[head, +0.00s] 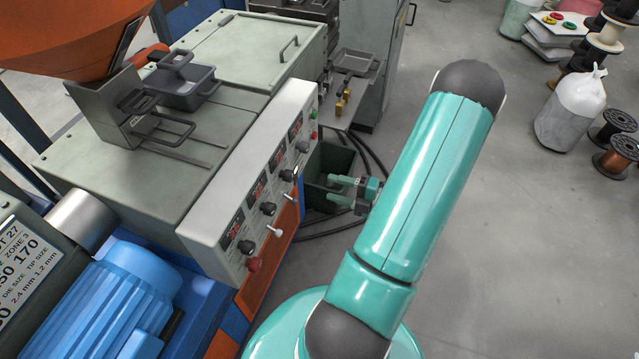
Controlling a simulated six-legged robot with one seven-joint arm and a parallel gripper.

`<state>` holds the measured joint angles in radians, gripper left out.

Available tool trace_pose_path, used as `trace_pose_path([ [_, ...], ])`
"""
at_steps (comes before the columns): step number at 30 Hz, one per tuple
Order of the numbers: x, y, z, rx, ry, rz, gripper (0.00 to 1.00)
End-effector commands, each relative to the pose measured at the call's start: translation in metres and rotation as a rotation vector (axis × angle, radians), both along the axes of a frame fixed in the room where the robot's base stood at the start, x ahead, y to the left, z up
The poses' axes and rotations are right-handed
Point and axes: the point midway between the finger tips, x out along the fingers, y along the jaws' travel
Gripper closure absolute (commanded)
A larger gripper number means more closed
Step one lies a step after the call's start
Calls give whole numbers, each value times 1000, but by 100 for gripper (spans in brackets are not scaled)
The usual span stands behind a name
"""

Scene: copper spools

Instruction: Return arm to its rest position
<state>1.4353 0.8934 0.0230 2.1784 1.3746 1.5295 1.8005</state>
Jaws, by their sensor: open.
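My arm is teal with dark grey joints and rises through the middle right of the head view, bent at a high elbow. My gripper (343,190) shows behind the upper arm link, with its two teal fingers pointing left and apart. It is open, with nothing seen between the fingers. It appears in front of a dark green open bin (325,165) beside the machine; the gap between them cannot be told. Part of the wrist and forearm is hidden behind the upper link.
A machine with a control panel (250,200) of knobs and displays stands close on the left. An orange hopper (70,35) and blue motor (110,310) are there too. Copper spools (615,160) and a white sack (572,110) stand at far right. The grey floor (530,260) at right is clear.

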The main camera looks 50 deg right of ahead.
Motion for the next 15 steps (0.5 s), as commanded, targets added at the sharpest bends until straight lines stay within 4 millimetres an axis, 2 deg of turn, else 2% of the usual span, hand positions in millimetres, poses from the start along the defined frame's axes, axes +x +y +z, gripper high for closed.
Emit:
trace_pose_path([
  [4,-10,-4,0,0,0,-1,46],
  [15,-11,-4,0,0,0,0,46],
])
